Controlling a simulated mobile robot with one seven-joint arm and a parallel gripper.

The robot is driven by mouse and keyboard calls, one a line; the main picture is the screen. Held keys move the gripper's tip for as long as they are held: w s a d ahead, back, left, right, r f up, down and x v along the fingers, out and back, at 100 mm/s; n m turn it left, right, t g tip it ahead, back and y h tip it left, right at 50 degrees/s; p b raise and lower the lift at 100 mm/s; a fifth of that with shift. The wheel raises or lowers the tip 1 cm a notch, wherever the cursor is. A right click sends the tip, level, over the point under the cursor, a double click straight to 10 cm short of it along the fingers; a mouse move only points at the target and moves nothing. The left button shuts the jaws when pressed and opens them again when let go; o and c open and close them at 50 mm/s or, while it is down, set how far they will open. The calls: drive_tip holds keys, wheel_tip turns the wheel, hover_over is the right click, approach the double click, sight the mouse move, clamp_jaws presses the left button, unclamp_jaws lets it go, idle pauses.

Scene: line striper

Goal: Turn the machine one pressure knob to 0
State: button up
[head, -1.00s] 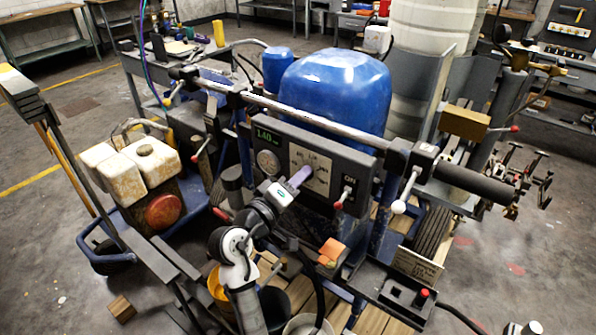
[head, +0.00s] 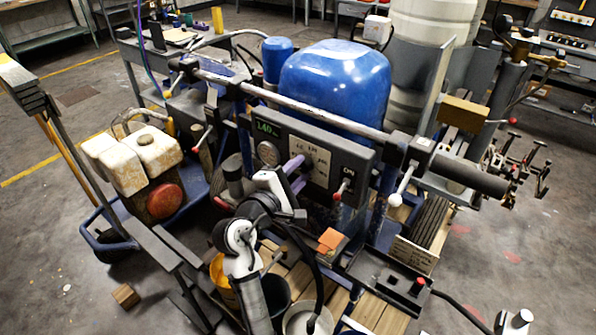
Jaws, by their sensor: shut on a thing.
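The machine's dark control panel (head: 272,128) faces me below the handlebar. It has a green readout (head: 267,128) that looks like 1.40, a round gauge (head: 268,153) and a pale dial plate (head: 318,165) with markings. My gripper (head: 297,174) is at the left part of this plate, its two purple fingers pointing at the panel. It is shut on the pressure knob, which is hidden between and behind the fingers. A red-tipped switch lever (head: 340,190) under an ON label is right of the plate.
A blue tank (head: 335,85) stands behind the panel. The handlebar (head: 290,107) runs above it, with a white-balled lever (head: 397,198) at right. An orange block (head: 329,240) and buckets (head: 305,318) are below my arm. Open floor lies on the right.

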drive_tip(key=shift+n, duration=1.2)
drive_tip(key=o, duration=1)
drive_tip(key=b+v, duration=0.4)
drive_tip(key=v, duration=1)
drive_tip(key=shift+d, duration=0.1)
